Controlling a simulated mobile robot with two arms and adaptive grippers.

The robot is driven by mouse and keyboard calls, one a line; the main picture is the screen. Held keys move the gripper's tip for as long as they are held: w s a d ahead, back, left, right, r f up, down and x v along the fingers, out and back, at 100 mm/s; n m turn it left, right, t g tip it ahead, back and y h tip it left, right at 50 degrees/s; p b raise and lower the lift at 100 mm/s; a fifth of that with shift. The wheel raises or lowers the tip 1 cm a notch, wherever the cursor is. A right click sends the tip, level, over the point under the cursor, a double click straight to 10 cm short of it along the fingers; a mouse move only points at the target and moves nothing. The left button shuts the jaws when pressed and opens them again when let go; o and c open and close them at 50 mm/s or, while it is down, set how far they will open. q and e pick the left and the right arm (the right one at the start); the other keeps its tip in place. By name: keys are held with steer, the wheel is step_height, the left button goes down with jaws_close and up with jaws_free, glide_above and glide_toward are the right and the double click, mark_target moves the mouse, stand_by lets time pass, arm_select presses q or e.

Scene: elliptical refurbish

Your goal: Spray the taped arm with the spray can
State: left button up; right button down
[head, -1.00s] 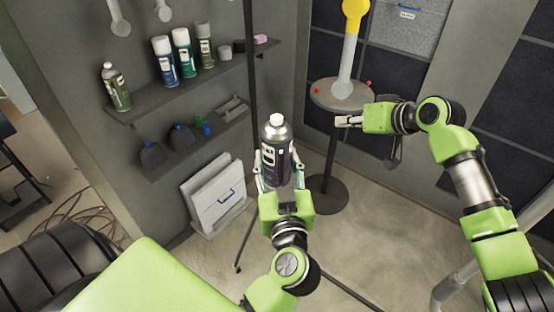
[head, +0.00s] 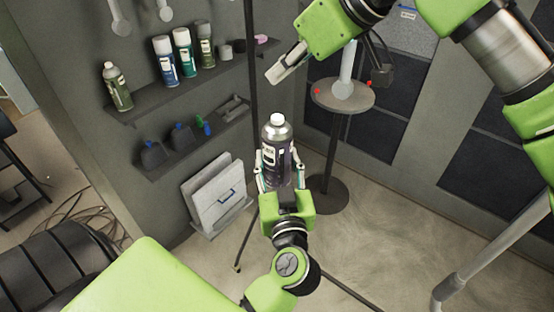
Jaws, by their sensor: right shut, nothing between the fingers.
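A dark grey spray can (head: 277,147) with a white nozzle stands upright between the fingers of my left gripper (head: 280,180), which is shut on its lower body. My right gripper (head: 287,62) is shut and empty, raised above and slightly right of the can, its fingers pointing down-left. The arm piece (head: 345,78) stands upright on a round stand (head: 325,97) behind my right gripper. Only its pale lower part shows; my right arm hides its upper part, so its tape cannot be seen.
Several spray cans (head: 184,52) stand on a wall shelf (head: 160,102) at the left. A lower shelf (head: 195,145) holds dark bottles. White panels (head: 217,196) lean by the wall. A dark pole (head: 250,60) rises behind the can. The floor at right is mostly clear.

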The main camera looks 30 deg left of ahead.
mark_target(274, 114)
steer(key=shift+f, duration=2.8)
steer(key=shift+f, duration=0.25)
steer(key=shift+w+f, duration=0.1)
steer(key=shift+f, duration=0.45)
arm_select(q)
steer(key=shift+r, duration=0.15)
arm_select(e)
steer(key=shift+f, duration=0.4)
steer(key=shift+r, duration=2.55)
